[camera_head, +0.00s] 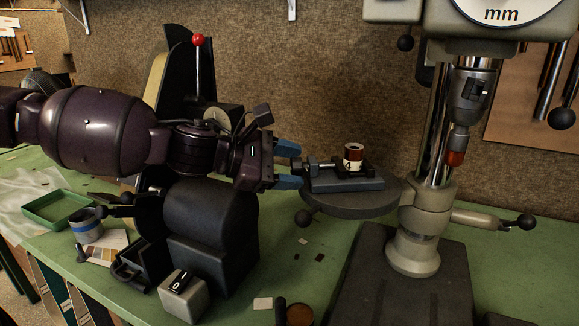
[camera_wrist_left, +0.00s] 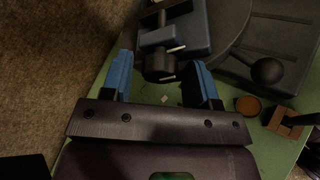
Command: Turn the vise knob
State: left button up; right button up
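The vise (camera_head: 345,181) sits on the round drill press table (camera_head: 352,204), with its dark knob (camera_head: 297,164) sticking out to the left. In the left wrist view the knob (camera_wrist_left: 160,67) shows between the open fingertips (camera_wrist_left: 158,62), with gaps on both sides; I see no contact. My right gripper is not in view.
The drill press column (camera_head: 435,130) stands right of the vise, its chuck (camera_head: 468,95) above and to the right. A dark machine (camera_head: 212,225) stands beneath my left arm. A green tray (camera_head: 58,208) lies left.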

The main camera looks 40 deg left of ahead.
pick_arm(q)
jog(key=c, duration=0.7)
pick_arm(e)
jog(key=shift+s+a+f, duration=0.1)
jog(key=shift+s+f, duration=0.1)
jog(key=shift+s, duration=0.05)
